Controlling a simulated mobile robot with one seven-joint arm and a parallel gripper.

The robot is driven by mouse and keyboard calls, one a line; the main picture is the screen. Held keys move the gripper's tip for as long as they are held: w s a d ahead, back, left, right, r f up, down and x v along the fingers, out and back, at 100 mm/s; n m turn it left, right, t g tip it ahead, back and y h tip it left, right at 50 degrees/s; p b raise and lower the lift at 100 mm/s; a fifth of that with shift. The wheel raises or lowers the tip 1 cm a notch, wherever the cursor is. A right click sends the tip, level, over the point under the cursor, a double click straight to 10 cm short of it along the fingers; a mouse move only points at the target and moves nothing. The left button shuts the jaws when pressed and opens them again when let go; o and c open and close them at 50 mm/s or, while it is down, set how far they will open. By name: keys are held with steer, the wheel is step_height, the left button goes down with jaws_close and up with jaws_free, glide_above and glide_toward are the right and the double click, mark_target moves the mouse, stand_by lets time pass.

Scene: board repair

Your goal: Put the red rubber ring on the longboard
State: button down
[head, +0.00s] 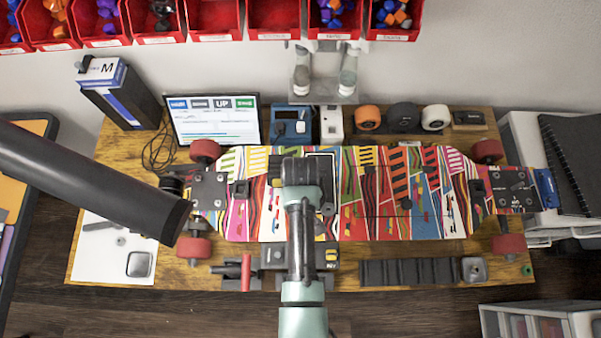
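The longboard (400,215) lies across the middle of the wooden table, its underside up with a bright multicoloured pattern. A metal truck plate (208,190) sits at its left end and a dark truck plate (512,190) at its right end. Red wheels (205,150) stick out at both ends. I cannot pick out the red rubber ring for certain. A small red upright piece (246,272) stands by a dark holder in front of the board. My gripper (300,172) is above the middle of the board, seen from behind. Its fingers are hidden, so its opening and contents do not show.
A monitor (213,118), a blue device (291,126) and spare wheels (404,117) stand behind the board. Red bins (213,22) hang above. A dark slotted rack (410,272) lies at the front right, a white sheet (100,262) at the front left.

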steer(key=shift+f, duration=0.3)
steer(key=shift+c, duration=2.4)
jaws_free()
steer(key=shift+c, duration=0.3)
steer(key=shift+c, duration=0.7)
steer(key=shift+r, duration=0.1)
step_height(320, 180, up, 7)
steer(key=p, duration=0.7)
steer(key=shift+r+p, duration=0.2)
steer(key=shift+p, duration=0.1)
